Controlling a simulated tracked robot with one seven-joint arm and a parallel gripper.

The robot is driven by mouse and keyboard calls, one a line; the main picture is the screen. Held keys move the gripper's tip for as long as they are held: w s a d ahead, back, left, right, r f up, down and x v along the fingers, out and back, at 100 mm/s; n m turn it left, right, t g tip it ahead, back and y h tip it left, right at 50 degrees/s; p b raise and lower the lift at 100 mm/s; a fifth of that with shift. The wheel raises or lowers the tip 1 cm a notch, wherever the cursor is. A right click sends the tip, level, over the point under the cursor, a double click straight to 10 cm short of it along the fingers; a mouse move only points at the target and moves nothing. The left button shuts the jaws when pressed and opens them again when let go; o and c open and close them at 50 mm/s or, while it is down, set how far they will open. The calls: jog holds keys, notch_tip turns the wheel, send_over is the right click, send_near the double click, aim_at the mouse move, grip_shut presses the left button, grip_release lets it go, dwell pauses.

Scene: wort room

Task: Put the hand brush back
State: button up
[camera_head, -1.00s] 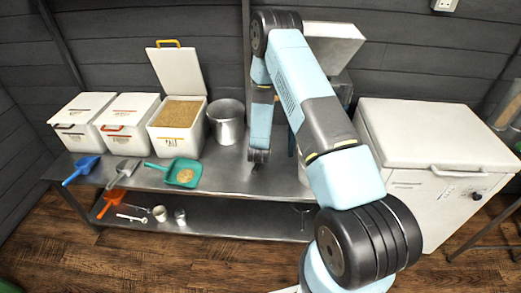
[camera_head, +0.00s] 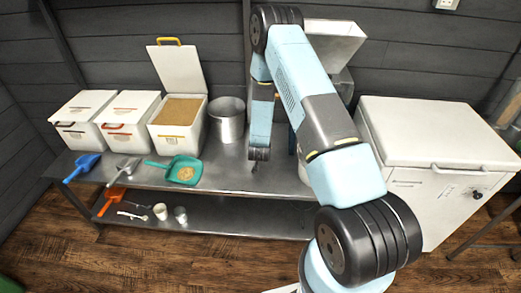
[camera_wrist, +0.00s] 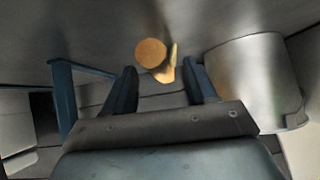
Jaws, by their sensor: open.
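My gripper (camera_head: 256,165) points down near the front edge of the steel bench in the head view; its fingers are barely visible there. In the wrist view its two dark fingers (camera_wrist: 160,67) stand apart, with nothing gripped between them. A round wooden end with a pale yellow strip beside it (camera_wrist: 151,53) shows just past and between the fingertips. It may be part of the hand brush, but I cannot tell for sure. No whole hand brush can be made out in the head view, where my arm covers part of the bench.
Blue, grey and green scoops (camera_head: 186,171) lie at the front left. A white chest (camera_head: 430,135) stands right.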

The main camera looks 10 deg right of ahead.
jog(key=v, duration=1.3)
jog(key=s+r+n+g+y, duration=0.1)
jog(key=s+r+n+y, duration=0.2)
jog(key=r, duration=2.6)
jog(key=s+d+r+g, duration=0.1)
jog(key=s+d+r, duration=0.1)
jog(key=s+r, duration=0.6)
jog(key=s+d+r+g, duration=0.1)
jog(key=s+d+r, duration=0.2)
jog(key=s+r, duration=0.6)
jog(key=s, duration=1.2)
jog(key=shift+d+r+g, duration=0.15)
jog(key=shift+r+g, duration=0.05)
jog(key=shift+g, duration=0.2)
